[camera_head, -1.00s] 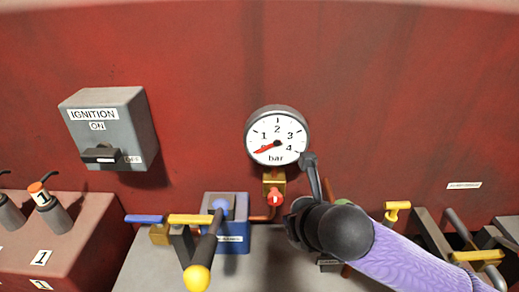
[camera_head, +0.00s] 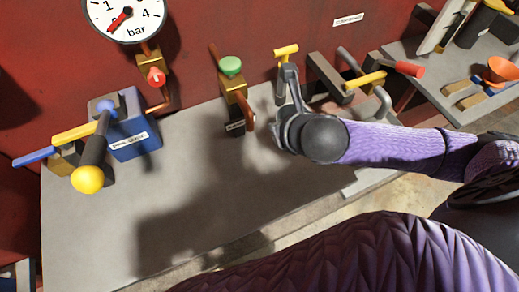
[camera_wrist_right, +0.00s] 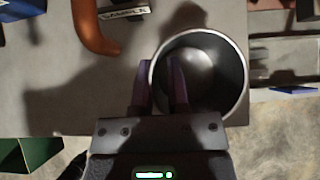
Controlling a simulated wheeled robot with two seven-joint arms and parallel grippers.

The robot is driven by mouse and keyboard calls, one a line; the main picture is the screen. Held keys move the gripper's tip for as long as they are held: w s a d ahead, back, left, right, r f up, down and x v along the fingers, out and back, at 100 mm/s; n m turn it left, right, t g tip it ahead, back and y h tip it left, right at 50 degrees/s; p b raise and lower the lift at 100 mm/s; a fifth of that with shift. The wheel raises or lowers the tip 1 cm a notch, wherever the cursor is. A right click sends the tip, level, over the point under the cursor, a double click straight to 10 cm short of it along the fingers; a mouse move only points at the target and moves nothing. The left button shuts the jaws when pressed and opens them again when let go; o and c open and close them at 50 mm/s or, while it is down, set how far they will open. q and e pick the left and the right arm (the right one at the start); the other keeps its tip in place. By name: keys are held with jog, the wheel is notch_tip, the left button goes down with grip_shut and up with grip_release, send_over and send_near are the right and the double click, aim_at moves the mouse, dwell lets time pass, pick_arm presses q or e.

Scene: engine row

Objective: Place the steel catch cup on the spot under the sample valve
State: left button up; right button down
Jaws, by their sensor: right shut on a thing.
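The steel catch cup (camera_wrist_right: 225,95), a round dark-inside cup with a bright rim, shows from above in the right wrist view. My right gripper (camera_wrist_right: 159,72) is shut on its left wall, one finger inside and one outside. The cup cannot be picked out in the head view. The sample valve has a green knob (camera_head: 231,66) and a copper spout (camera_head: 247,107). In the wrist view its spout (camera_wrist_right: 92,28) and SAMPLE label (camera_wrist_right: 125,12) lie up and left of the cup, apart from it. No marked spot is visible below it. My left gripper is out of view.
A grey bench (camera_head: 190,195) has clear room in front of the valve. A blue box with a yellow-knobbed lever (camera_head: 88,178) stands left. Yellow and red handled valves (camera_head: 403,68) crowd the right. A pressure gauge (camera_head: 125,14) hangs on the red wall.

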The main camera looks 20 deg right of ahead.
jog(key=s+a+f+n+y, duration=0.1)
jog(key=s+f+n+y, duration=0.1)
jog(key=s+f, duration=0.35)
jog(key=s+f+n+y, duration=0.1)
jog(key=s+f+n, duration=0.15)
jog(key=s, duration=0.55)
jog(key=shift+g, duration=0.3)
jog(key=w+a, duration=0.2)
jog(key=w, duration=0.3)
jog(key=w+a+b, duration=0.1)
jog(key=w+a, duration=0.1)
jog(key=w, duration=0.3)
jog(key=w+a+b, duration=0.1)
jog(key=w+a, duration=0.2)
jog(key=w, duration=0.3)
jog(key=shift+w+f, duration=0.1)
jog(key=shift+d+f+b, duration=0.1)
jog(key=shift+f+b, duration=0.15)
jog(key=shift+b, duration=0.15)
jog(key=shift+r, duration=0.15)
jog(key=shift+f, duration=0.65)
jog(key=c, duration=0.6)
grip_release()
